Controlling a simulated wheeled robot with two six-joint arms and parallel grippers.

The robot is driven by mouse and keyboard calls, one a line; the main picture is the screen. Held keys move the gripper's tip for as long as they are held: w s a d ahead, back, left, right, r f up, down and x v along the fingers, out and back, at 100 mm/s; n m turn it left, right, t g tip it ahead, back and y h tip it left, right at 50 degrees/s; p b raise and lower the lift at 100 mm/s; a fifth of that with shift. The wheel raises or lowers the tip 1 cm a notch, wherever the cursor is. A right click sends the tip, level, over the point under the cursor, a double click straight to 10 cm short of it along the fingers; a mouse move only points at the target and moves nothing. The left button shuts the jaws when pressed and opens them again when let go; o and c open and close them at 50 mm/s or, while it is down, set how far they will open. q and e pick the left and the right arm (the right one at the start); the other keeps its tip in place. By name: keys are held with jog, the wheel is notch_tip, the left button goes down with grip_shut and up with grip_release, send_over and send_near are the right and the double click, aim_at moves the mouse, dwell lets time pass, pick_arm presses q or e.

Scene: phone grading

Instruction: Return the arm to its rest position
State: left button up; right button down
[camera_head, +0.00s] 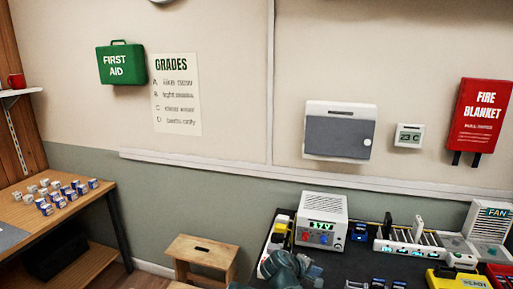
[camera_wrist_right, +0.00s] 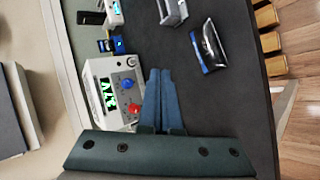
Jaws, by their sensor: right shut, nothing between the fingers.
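My right gripper (camera_wrist_right: 160,75) is shut with its two blue-grey fingers side by side and nothing between them. In the head view my right arm (camera_head: 286,268) shows as a teal shape at the bottom, over the front left part of the dark bench. In the wrist view the fingers are over the dark bench top (camera_wrist_right: 225,115), beside a white power supply (camera_wrist_right: 103,83) with a green display and red and blue knobs. That power supply also shows in the head view (camera_head: 339,210). My left gripper is in neither view.
A white slotted rack (camera_head: 400,246), a fan unit (camera_head: 490,222) and a yellow bin (camera_head: 445,281) stand on the bench to the right. A wooden stool (camera_head: 203,252) is left of the bench. A wooden table (camera_head: 90,212) with several small boxes is at far left.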

jog(key=s+a+f+m+g+y, duration=0.2)
jog(key=s+f+m+g+y, duration=0.45)
jog(key=s, duration=0.85)
jog(key=s+a+f+n+b, duration=0.2)
jog(key=s+a+f+b, duration=0.4)
jog(key=a+f+b, duration=0.5)
notch_tip(320, 180, up, 13)
jog(key=p, duration=1.5)
